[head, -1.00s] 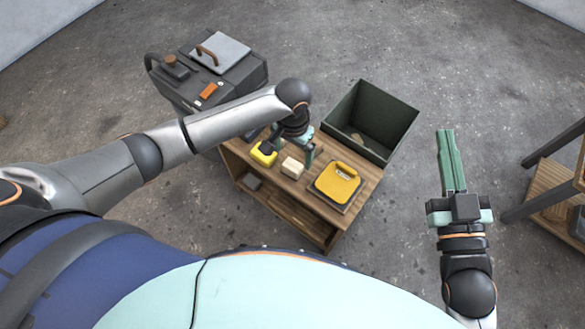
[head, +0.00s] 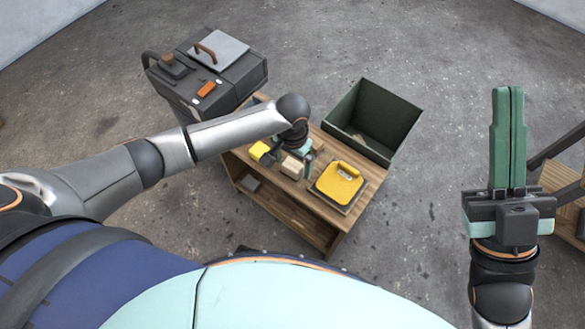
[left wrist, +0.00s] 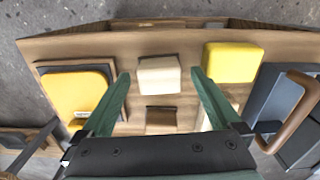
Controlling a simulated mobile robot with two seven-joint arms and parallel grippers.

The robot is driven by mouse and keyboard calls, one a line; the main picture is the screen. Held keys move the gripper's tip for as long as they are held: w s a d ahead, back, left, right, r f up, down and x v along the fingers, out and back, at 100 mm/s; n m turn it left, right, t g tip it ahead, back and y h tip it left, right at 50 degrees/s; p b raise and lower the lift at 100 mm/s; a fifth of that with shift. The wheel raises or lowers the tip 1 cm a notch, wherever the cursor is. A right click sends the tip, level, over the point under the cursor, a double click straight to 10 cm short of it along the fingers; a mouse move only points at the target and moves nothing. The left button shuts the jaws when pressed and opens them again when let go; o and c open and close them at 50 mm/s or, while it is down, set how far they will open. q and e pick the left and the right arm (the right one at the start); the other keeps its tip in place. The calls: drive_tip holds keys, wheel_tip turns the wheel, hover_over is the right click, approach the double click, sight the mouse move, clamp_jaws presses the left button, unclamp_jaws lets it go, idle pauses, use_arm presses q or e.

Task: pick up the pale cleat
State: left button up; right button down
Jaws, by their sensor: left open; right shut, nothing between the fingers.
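The pale cleat (head: 293,167) is a small cream block on the wooden workbench (head: 325,222). It also shows in the left wrist view (left wrist: 158,75), between the tips of my open left gripper (left wrist: 161,74). Gaps show on both sides of it there, and I cannot tell how far the tips are above the bench. In the head view my left gripper (head: 293,160) is over the cleat and partly hidden by its own wrist. My right gripper (head: 508,92) is shut and empty, raised at the right, away from the bench.
A yellow block (head: 259,150) and a yellow-topped device (head: 339,182) flank the cleat. A brown block (left wrist: 161,118) and another pale piece (left wrist: 217,115) lie close by. A dark green open bin (head: 374,121) and a grey machine (head: 207,75) stand behind.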

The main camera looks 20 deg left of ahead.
use_arm(q)
drive_tip(key=shift+f, duration=0.85)
use_arm(e)
drive_tip(key=shift+s+a+r+n+y, duration=0.1)
drive_tip(key=shift+s+n+y, duration=0.3)
drive_tip(key=shift+y, duration=0.1)
use_arm(q)
drive_tip(key=shift+c, duration=0.3)
drive_tip(key=c, duration=1.4)
